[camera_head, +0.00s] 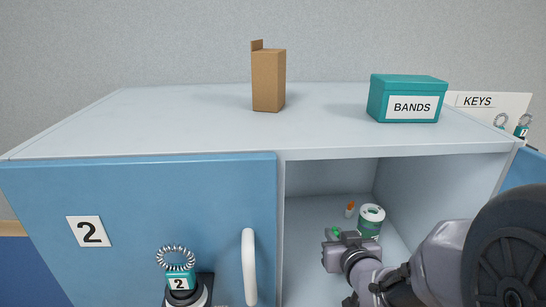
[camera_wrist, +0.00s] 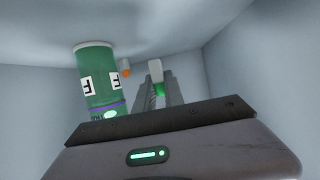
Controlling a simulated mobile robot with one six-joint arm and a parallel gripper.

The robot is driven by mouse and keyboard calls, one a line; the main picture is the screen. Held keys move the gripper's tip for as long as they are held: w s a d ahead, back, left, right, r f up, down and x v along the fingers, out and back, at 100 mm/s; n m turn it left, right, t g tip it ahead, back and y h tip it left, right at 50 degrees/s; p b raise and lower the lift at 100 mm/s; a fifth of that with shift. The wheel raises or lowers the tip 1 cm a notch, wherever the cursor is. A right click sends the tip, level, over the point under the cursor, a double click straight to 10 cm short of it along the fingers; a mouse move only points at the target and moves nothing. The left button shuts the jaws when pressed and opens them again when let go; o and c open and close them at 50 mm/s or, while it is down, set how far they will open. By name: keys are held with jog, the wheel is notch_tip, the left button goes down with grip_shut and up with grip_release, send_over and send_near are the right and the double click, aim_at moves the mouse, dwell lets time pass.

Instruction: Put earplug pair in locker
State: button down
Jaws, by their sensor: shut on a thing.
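My gripper (camera_head: 332,243) is inside the open right-hand compartment of the locker (camera_head: 305,215), low and near the middle. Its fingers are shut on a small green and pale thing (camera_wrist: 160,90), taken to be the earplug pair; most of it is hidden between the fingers. A bit of green also shows at the fingertips in the head view (camera_head: 335,232). The held thing's gap to the floor cannot be told.
A green canister (camera_head: 371,219) stands just beyond my gripper, with a small orange and white thing (camera_head: 350,209) beside it. The blue door marked 2 (camera_head: 130,215) is shut at left, with tagged keys at its front. A cardboard box (camera_head: 268,80) and teal BANDS box (camera_head: 407,98) stand on top.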

jog(key=b, duration=0.1)
send_over(318, 236)
jog(key=shift+s+d+f, duration=0.1)
jog(key=shift+s+f, duration=0.25)
jog(key=shift+f, duration=0.15)
jog(key=shift+w, duration=0.4)
jog(key=shift+f+b, duration=1.1)
jog(key=shift+f, duration=0.75)
jog(key=shift+f, duration=0.1)
jog(key=c, duration=1.4)
grip_release()
jog(key=shift+c, duration=0.2)
